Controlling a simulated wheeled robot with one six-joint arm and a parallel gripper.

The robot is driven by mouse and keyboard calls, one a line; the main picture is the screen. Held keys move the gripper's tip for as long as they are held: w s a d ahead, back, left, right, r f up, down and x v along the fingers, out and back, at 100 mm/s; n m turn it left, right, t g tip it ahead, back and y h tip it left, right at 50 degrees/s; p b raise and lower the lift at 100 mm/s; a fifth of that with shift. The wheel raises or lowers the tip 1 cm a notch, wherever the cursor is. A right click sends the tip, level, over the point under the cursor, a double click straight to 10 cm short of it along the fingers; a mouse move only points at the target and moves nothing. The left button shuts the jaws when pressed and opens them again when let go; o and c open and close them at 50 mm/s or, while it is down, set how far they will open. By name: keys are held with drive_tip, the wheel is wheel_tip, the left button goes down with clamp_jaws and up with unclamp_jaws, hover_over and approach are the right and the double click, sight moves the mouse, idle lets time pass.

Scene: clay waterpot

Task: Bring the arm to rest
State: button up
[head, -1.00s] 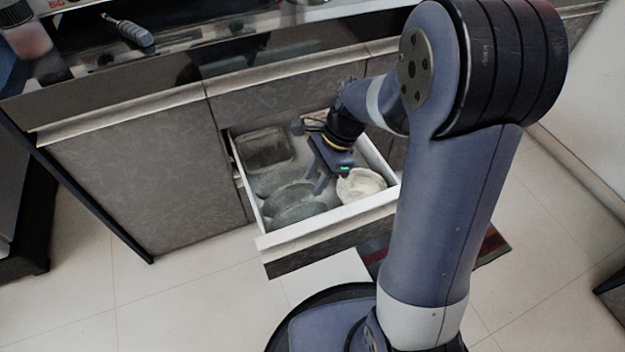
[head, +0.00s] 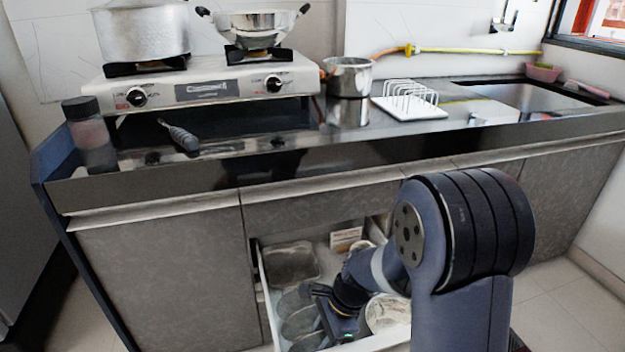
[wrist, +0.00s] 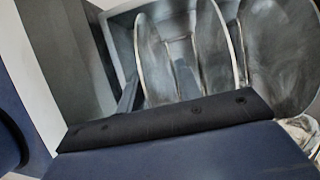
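My arm reaches down into an open drawer (head: 264,290) in the head view. My gripper (head: 328,330) is low inside it, between the grey plates and the pale bowl. Its fingers are small and dark there, so I cannot tell how far apart they are. I see nothing clearly held. In the wrist view the dark edge of my gripper fills the lower part. Several upright grey metal plates (wrist: 215,50) show just beyond it.
The drawer also holds a square metal tin (head: 290,265), a pale bowl (head: 383,314) and a small box (head: 346,239). The counter (head: 240,145) above carries a stove (head: 205,88), a saucepan (head: 349,78) and a white rack (head: 412,108). Cabinet fronts flank the drawer.

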drive_tip(key=shift+r+p, duration=1.55)
drive_tip(key=shift+r, duration=0.75)
wheel_tip(320, 180, down, 5)
drive_tip(key=b, duration=0.3)
drive_tip(key=shift+f, duration=0.2)
drive_tip(key=a+p+v, duration=0.1)
drive_tip(key=p+v, duration=0.6)
drive_tip(key=v, duration=0.7)
drive_tip(key=b+x, duration=0.2)
drive_tip(key=x, duration=0.2)
drive_tip(key=b+x, duration=0.2)
drive_tip(key=x, duration=0.2)
drive_tip(key=b+x, duration=0.2)
drive_tip(key=x, duration=0.3)
drive_tip(key=shift+s+d+f+b, duration=0.1)
drive_tip(key=shift+d+b, duration=0.25)
drive_tip(key=w+d+r+n+g+h+p, duration=0.1)
drive_tip(key=d+r+n+p, duration=0.3)
drive_tip(key=r+p, duration=0.9)
drive_tip(key=w+d+r+n+g+p, duration=0.1)
drive_tip(key=w+d+r+n+p, duration=0.3)
drive_tip(key=r+p, duration=0.9)
drive_tip(key=w+d+r+n+h+p, duration=0.1)
drive_tip(key=w+d+r+n+p, duration=0.2)
drive_tip(key=r+p, duration=1)
drive_tip(key=d+r+n, duration=0.1)
drive_tip(key=n, duration=0.2)
drive_tip(key=shift+d+r+g+h+p, duration=0.3)
drive_tip(key=shift+d+g+p, duration=0.05)
drive_tip(key=shift+g+p, duration=0.05)
